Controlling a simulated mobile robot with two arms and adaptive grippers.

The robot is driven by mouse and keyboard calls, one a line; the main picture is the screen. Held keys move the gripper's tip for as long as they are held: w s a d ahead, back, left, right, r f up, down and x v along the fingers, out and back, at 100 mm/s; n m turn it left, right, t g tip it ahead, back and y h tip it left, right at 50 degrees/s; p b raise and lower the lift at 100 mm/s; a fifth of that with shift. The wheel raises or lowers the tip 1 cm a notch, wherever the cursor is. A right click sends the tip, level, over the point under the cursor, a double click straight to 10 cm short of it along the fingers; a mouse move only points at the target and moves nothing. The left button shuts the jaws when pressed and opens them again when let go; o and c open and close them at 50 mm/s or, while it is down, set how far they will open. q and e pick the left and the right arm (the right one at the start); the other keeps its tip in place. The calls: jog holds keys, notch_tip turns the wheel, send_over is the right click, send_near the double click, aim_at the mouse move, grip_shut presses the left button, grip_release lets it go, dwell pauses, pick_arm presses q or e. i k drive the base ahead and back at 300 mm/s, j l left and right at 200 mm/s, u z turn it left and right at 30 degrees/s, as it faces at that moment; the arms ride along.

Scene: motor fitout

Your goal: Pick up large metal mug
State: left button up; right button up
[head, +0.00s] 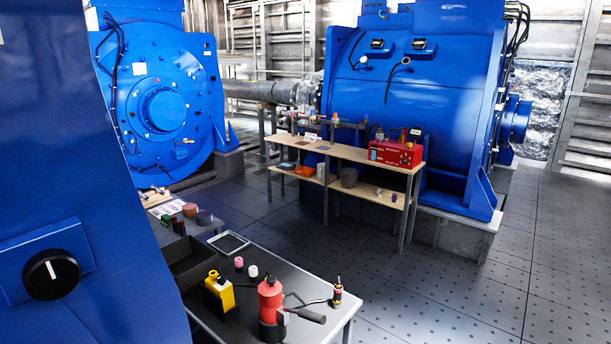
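A grey, metal-looking cylindrical container (349,177) stands on the lower shelf of the wooden workbench (385,167) in the middle distance. It may be the large metal mug, but it is too small to make out a handle. Neither of my grippers is in the head view.
A near grey table (220,297) holds a red bottle (270,299), a yellow tool (218,293), a tablet (229,242) and a dark tray (190,262). A red toolbox (396,153) sits on the workbench. Large blue motors (420,85) stand behind. The floor (540,275) at right is clear.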

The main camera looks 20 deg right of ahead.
aim_at(349, 176)
jog(key=l+z, duration=0.15)
jog(key=z, duration=0.7)
jog(key=i+l+z, duration=0.25)
jog(key=i+l, duration=0.4)
jog(key=l, duration=0.2)
jog(key=i+l+z, duration=0.3)
jog(key=i+l, duration=0.55)
jog(key=i, duration=0.5)
jog(key=i+u, duration=0.1)
jog(key=i, duration=0.5)
jog(key=i+l, duration=0.2)
jog(key=i, duration=0.4)
jog(key=i+j+u, duration=0.2)
jog(key=i+u, duration=0.25)
jog(key=i+j+u, duration=0.1)
jog(key=i+u, duration=0.15)
jog(key=u, duration=0.15)
jog(key=i+u, duration=0.45)
jog(key=i+l+u, duration=0.15)
jog(key=u, duration=0.25)
jog(key=i+l, duration=0.05)
jog(key=i, duration=0.05)
